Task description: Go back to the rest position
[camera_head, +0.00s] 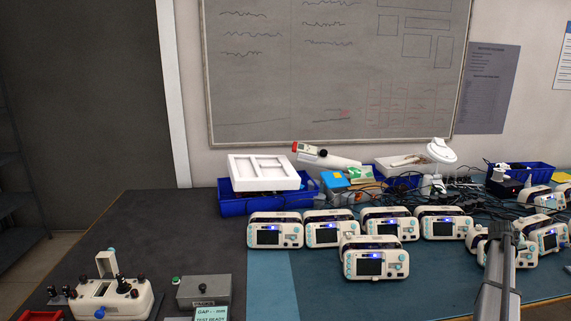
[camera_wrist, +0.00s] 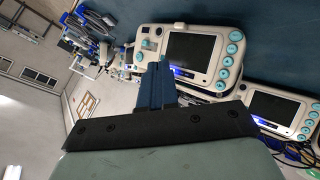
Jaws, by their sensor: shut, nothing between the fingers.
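My gripper (camera_wrist: 156,72) shows in the wrist view as narrow dark-blue fingers, shut together with nothing between them. A white monitor (camera_wrist: 190,55) with teal buttons and a dark screen lies just beyond the fingertips in that view; I cannot tell whether they touch. A second monitor (camera_wrist: 270,112) is at the right, partly hidden by my gripper's black mount. In the head view my grey arm reaches in at the lower right and covers part of one monitor (camera_head: 478,243). My fingertips cannot be made out there.
Several more monitors stand in rows on the blue mat (camera_head: 300,290), including a front one (camera_head: 375,258). Blue bins (camera_head: 265,203), a white foam tray (camera_head: 262,172) and tangled cables lie behind. A test fixture (camera_head: 110,298) and a grey box (camera_head: 204,291) stand front left.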

